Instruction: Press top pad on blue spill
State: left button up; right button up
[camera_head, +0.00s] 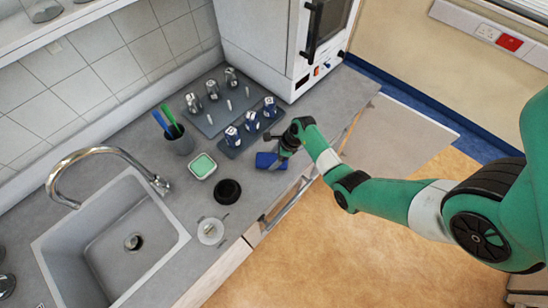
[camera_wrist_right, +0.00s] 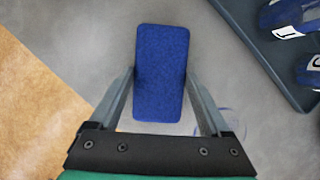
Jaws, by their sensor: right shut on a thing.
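A blue rectangular pad (camera_wrist_right: 161,60) lies between the fingers of my right gripper (camera_wrist_right: 160,82), which is shut on it. In the head view the blue pad (camera_head: 267,160) is at the counter's front edge, below my right gripper (camera_head: 281,153). I cannot tell whether the pad touches the counter. A faint, pale bluish round patch (camera_wrist_right: 232,123) shows beside the right finger in the wrist view, partly hidden by it. I cannot tell for sure whether this is the spill; no strong blue spill shows in the head view. My left gripper is not in view.
A dark tray (camera_head: 229,152) with blue-labelled bottles stands just behind the pad, close to my right gripper. A black round object (camera_head: 227,191), a green sponge dish (camera_head: 203,166) and a clear dish (camera_head: 210,231) are left of it. The sink (camera_head: 110,240) is farther left.

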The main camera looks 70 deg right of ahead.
jog(key=shift+f+b, duration=0.4)
jog(key=shift+f, duration=0.15)
dwell(0.4)
jog(key=shift+f, duration=0.1)
dwell(1.2)
jog(key=shift+p, duration=0.3)
notch_tip(320, 180, up, 7)
jog(key=p, duration=0.7)
jog(key=shift+p, duration=0.4)
